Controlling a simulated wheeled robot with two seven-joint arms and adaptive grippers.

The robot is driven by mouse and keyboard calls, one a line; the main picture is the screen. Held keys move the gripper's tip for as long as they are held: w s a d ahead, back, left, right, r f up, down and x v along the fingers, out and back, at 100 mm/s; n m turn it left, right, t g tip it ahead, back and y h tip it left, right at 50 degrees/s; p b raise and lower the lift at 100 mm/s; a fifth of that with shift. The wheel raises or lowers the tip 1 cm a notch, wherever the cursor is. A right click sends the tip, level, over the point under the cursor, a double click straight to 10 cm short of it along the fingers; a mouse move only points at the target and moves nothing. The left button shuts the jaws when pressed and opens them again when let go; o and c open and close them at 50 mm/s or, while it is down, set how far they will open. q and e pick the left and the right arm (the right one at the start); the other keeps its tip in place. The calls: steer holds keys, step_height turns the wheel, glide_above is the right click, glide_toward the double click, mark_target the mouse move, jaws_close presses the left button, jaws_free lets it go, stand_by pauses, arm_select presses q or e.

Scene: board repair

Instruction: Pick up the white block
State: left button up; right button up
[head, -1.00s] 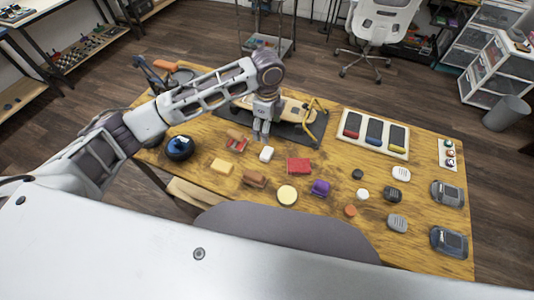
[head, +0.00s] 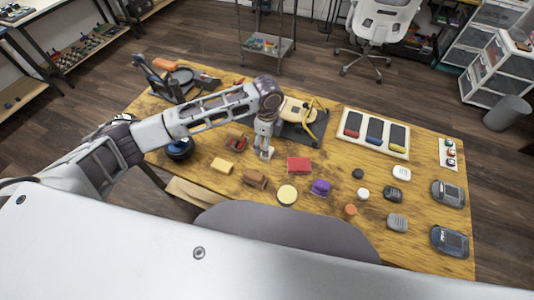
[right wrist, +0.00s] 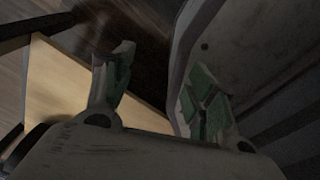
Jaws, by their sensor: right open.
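The white block (head: 267,154) lies on the wooden table (head: 330,225), left of a red block (head: 299,164). My left gripper (head: 264,150) points down right at the white block, and its fingers partly cover it. I cannot tell whether the fingers touch the block or are closed on it. My right gripper (right wrist: 162,82) shows in the right wrist view. It is open, with nothing seen between its green-padded fingers. It is not visible in the head view.
A yellow block (head: 221,166), a brown block (head: 254,179), a yellow disc (head: 287,194) and a purple piece (head: 321,187) lie near the white block. Behind the gripper is a dark mat (head: 315,132). A tray (head: 402,152) stands to the right.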

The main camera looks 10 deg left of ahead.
arm_select(q)
steer(key=shift+f, duration=0.2)
steer(key=shift+s+f, duration=0.15)
steer(key=shift+f, duration=2.4)
steer(key=c, duration=1.2)
step_height(320, 180, up, 10)
